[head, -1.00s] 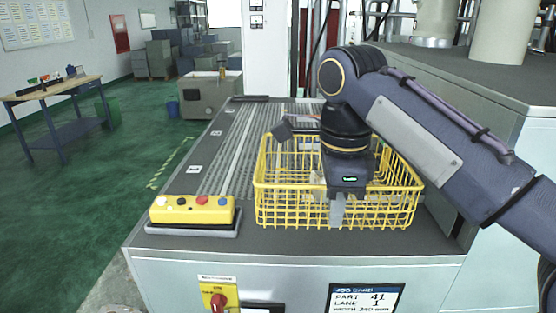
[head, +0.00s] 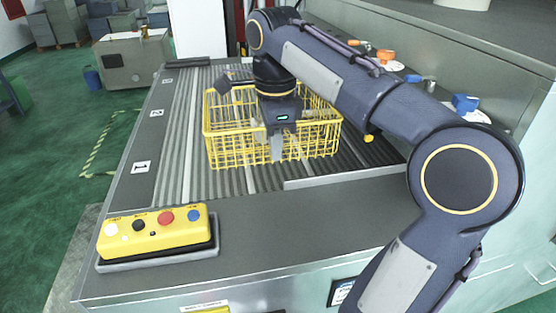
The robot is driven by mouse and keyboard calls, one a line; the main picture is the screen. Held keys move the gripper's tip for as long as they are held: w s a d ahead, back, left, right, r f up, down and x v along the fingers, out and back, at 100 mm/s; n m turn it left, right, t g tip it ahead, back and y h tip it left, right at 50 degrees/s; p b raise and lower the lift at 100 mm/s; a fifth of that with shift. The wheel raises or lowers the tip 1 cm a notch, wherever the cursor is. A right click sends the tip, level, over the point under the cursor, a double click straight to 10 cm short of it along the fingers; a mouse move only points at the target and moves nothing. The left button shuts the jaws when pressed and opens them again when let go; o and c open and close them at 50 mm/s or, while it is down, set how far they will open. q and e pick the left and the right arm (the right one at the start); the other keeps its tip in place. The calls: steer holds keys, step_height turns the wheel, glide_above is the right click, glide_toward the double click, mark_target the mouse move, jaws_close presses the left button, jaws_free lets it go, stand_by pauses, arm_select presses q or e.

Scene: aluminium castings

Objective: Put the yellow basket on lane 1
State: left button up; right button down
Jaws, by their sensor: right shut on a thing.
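The yellow wire basket (head: 225,150) is over the ribbed roller bed (head: 205,185), behind its front edge. I cannot tell whether it rests on the bed or hangs just above it. My right gripper (head: 276,148) points down at the basket's near wall and is shut on the basket, with one finger showing outside the wires. My wrist hides part of the basket and its inside. A plate marked 1 (head: 141,167) sits on the left rail, level with the basket's near side; a plate marked 2 (head: 157,114) is farther back. My left gripper is not in view.
A yellow button box (head: 150,235) stands on the front ledge at left. A metal strip (head: 345,176) edges the bed at front right. Several small coloured items, one orange (head: 385,56), lie along the right side. Bare rollers show left of the basket.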

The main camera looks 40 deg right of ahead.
steer(key=w+d+f, duration=0.1)
steer(key=f, duration=0.1)
steer(key=w+d+f, duration=0.1)
steer(key=d+f, duration=0.1)
steer(key=w+d+f, duration=0.1)
steer(key=f, duration=0.1)
steer(key=shift+w+d, duration=0.25)
steer(key=shift+w+d+f, duration=0.1)
steer(key=shift+f, duration=0.75)
steer(key=shift+w+d+f, duration=0.1)
steer(key=shift+f, duration=0.75)
steer(key=shift+f, duration=0.15)
steer(key=c, duration=2)
jaws_free()
steer(key=shift+o, duration=0.5)
steer(key=shift+s, duration=0.1)
steer(key=shift+r, duration=0.3)
step_height(320, 180, up, 12)
steer(key=shift+f+p, duration=0.2)
steer(key=shift+p, duration=0.5)
